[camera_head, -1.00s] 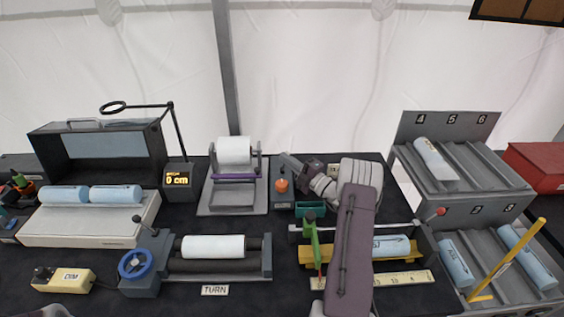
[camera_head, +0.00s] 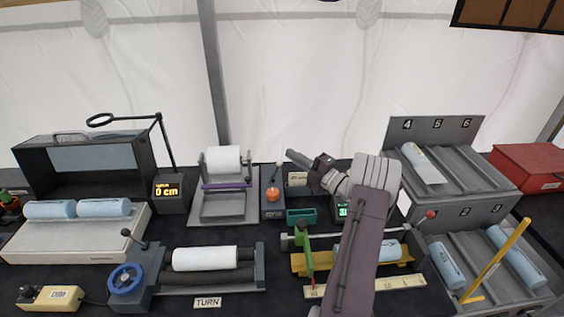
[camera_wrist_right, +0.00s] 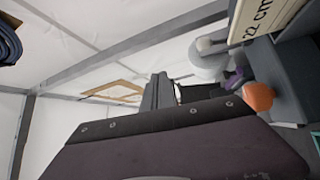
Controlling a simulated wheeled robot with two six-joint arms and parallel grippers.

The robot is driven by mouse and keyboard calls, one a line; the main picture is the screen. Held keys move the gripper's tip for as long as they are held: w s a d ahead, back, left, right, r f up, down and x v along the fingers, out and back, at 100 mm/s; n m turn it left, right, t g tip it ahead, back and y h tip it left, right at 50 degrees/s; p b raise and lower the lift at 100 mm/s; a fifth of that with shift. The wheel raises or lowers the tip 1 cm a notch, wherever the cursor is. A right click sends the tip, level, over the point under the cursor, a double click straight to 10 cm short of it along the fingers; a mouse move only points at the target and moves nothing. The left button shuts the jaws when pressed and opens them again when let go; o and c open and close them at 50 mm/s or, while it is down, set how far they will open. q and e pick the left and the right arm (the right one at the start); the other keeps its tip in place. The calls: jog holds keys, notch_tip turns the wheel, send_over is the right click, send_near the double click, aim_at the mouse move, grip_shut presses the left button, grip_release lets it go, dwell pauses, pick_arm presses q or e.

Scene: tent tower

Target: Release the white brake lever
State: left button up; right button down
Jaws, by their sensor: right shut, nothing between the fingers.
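A lever with a small pale ball knob (camera_head: 279,164) rises from a dark box (camera_head: 271,211) with an orange ball at its front, right of the roll stand. The tips (camera_wrist_right: 158,92) are left of the knob in the wrist view, with a visible gap. Whether they touch the lever's far side cannot be told. My left gripper is out of view.
The roll stand (camera_head: 223,208) with a white roll and purple bar stands close left of the lever. A teal tray (camera_head: 301,216) and a small label plate (camera_head: 297,179) lie close right. The numbered rack (camera_head: 440,205) stands further right.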

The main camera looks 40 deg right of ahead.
jog(key=s+d+r, duration=0.2)
jog(key=s+r, duration=0.1)
jog(key=s, duration=0.2)
jog(key=shift+s+r, duration=0.35)
jog(key=shift+s, duration=0.05)
jog(key=shift+d, duration=0.1)
